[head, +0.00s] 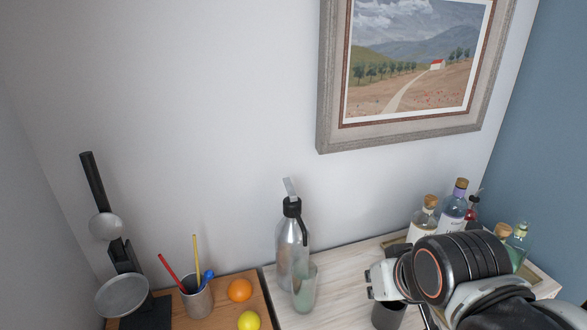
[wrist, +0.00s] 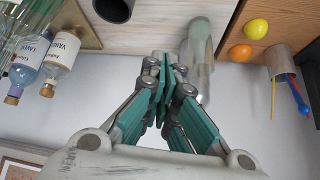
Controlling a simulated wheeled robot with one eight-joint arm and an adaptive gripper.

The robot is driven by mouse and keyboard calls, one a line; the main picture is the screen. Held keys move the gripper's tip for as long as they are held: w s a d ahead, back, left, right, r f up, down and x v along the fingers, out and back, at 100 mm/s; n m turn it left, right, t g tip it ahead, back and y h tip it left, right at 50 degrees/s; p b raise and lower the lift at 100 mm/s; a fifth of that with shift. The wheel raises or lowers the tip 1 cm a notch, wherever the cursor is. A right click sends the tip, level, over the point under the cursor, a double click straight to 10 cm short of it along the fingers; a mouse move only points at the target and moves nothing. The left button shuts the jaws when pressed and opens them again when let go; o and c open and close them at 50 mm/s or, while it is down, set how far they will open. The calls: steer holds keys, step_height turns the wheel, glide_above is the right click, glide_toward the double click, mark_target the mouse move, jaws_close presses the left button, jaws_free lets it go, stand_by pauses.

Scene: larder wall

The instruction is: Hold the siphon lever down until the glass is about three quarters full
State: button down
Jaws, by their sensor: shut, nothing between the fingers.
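The siphon (head: 292,245) is a silvery bottle with a black collar and a pale lever (head: 290,188) that sticks up from its top. It stands upright on the pale wooden surface near the wall. The clear glass (head: 304,290) stands in front of it, under the dark spout; I see no clear liquid level in it. My gripper (head: 374,282) is to the right of the siphon and apart from it. In the wrist view my gripper (wrist: 164,62) is shut and empty. There the siphon (wrist: 205,82) is partly hidden behind the fingers, and the glass (wrist: 198,32) shows above.
Several corked bottles (head: 452,207) stand in a tray at the right. A dark cup (head: 387,314) is below my gripper. A brown board (head: 262,300) at the left holds an orange (head: 239,290), a lemon (head: 249,321) and a pencil cup (head: 197,299). A framed picture (head: 324,110) hangs above.

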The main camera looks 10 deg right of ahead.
steer(key=w+a+r+m+p, duration=0.2)
steer(key=w+r+m+p, duration=0.25)
steer(key=r+p, duration=0.35)
step_height(320, 180, up, 14)
steer(key=m+g+p, duration=0.4)
steer(key=m+p, duration=0.7)
steer(key=p, duration=0.6)
glide_above(289, 187)
steer(key=s+d, duration=0.2)
steer(key=s, duration=0.1)
steer(key=shift+w+d+y, duration=0.15)
steer(key=shift+w+y, duration=0.05)
steer(key=shift+y, duration=0.2)
steer(key=d+x, duration=0.1)
steer(key=x, duration=1.2)
steer(key=shift+w+a+f+p, duration=0.25)
steer(key=shift+a+f+p, duration=0.15)
steer(key=shift+a, duration=0.05)
